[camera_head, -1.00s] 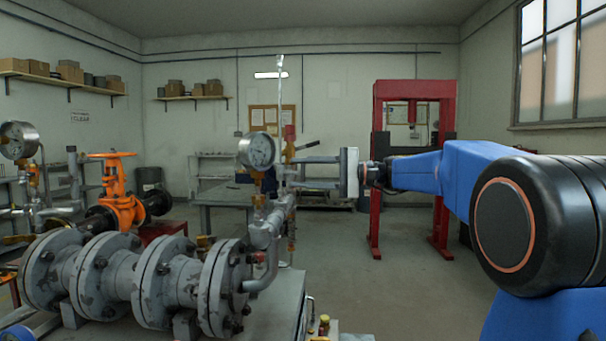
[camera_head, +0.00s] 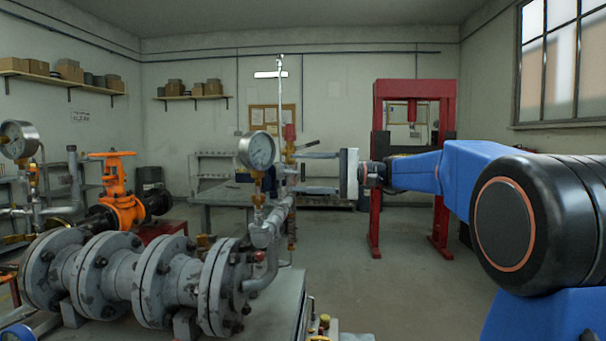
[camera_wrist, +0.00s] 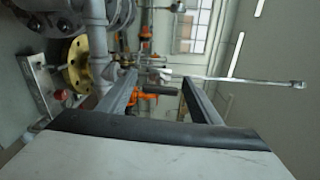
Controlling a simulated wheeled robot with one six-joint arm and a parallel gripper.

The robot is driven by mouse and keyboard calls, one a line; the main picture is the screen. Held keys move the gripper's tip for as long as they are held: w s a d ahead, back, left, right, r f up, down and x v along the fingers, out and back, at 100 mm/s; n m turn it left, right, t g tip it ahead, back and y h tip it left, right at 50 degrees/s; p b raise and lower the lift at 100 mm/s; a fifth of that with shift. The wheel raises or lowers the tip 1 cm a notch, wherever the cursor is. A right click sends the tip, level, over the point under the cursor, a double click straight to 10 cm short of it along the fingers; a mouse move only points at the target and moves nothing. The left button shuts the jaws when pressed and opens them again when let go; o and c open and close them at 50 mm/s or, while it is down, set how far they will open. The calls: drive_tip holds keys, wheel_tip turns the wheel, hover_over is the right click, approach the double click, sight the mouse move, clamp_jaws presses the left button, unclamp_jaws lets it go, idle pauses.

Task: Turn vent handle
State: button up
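A long thin metal rod (camera_head: 280,95), which may be the vent handle, stands upright above the pipework behind the gauge. In the wrist view the rod (camera_wrist: 235,79) runs sideways, its base near the gap between my fingertips. A small red part (camera_head: 290,132) and a short dark lever (camera_head: 307,144) sit beside the gauge; I cannot tell which part is the vent handle. My gripper (camera_head: 299,173) points left at the pipework, its fingers parted one above the other. The wrist view shows the gripper (camera_wrist: 160,76) open, with no held thing visible between the fingers.
An orange valve (camera_head: 119,195) is farther left. A red press frame (camera_head: 447,190) stands behind my arm. The floor at centre right is clear.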

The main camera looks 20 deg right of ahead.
drive_tip(key=shift+d, duration=0.1)
drive_tip(key=v, duration=1.7)
idle(0.4)
drive_tip(key=s+a+f+g+h, duration=0.2)
drive_tip(key=s+a+f+h, duration=0.2)
drive_tip(key=s+a+f, duration=0.4)
drive_tip(key=s+a+f+g+h, duration=0.1)
drive_tip(key=s+a+f+h, duration=0.45)
drive_tip(key=f, duration=0.55)
drive_tip(key=s+d+f+n+h, duration=0.3)
drive_tip(key=s+f+n+h, duration=0.2)
drive_tip(key=s+f, duration=1.3)
drive_tip(key=shift+d+f+n+t+h, duration=0.15)
drive_tip(key=shift+f+n+t+h, duration=0.2)
drive_tip(key=shift+f+h, duration=0.7)
drive_tip(key=shift+r, duration=0.1)
